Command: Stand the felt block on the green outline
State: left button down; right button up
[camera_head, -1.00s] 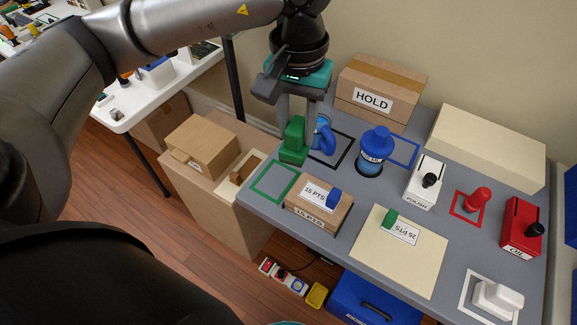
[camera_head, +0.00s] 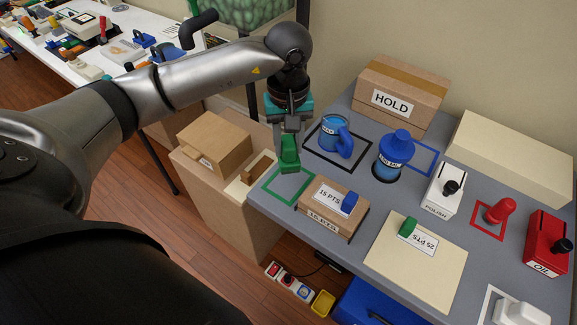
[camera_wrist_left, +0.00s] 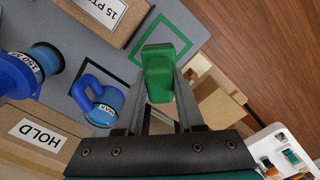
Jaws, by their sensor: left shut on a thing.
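My left gripper (camera_head: 289,144) is shut on a green block (camera_head: 289,155), which I take to be the felt block. The block also shows between the fingers in the left wrist view (camera_wrist_left: 158,72). The green outline (camera_head: 274,187) is a square on the grey table at its left front corner. In the head view the block hangs over the outline's far edge and hides part of it. I cannot tell whether the block touches the table. In the wrist view the outline (camera_wrist_left: 184,38) shows beyond the block. My right gripper is not in view.
A 15 PTS box (camera_head: 330,207) stands right of the outline. A blue mug (camera_head: 333,136) in a black outline and a blue bottle (camera_head: 391,160) stand behind. A HOLD box (camera_head: 400,92) is at the back. Cardboard boxes (camera_head: 213,146) stand left of the table.

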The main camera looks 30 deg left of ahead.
aim_at(289, 141)
pick_arm(q)
notch_tip(289, 141, down, 7)
jog(key=shift+f+b, duration=0.15)
jog(key=shift+b, duration=0.25)
jog(key=shift+f, duration=0.1)
jog(key=c, duration=0.5)
grip_release()
notch_tip(289, 141, up, 12)
jog(key=shift+r+p, duration=0.15)
jog(key=shift+p, duration=0.6)
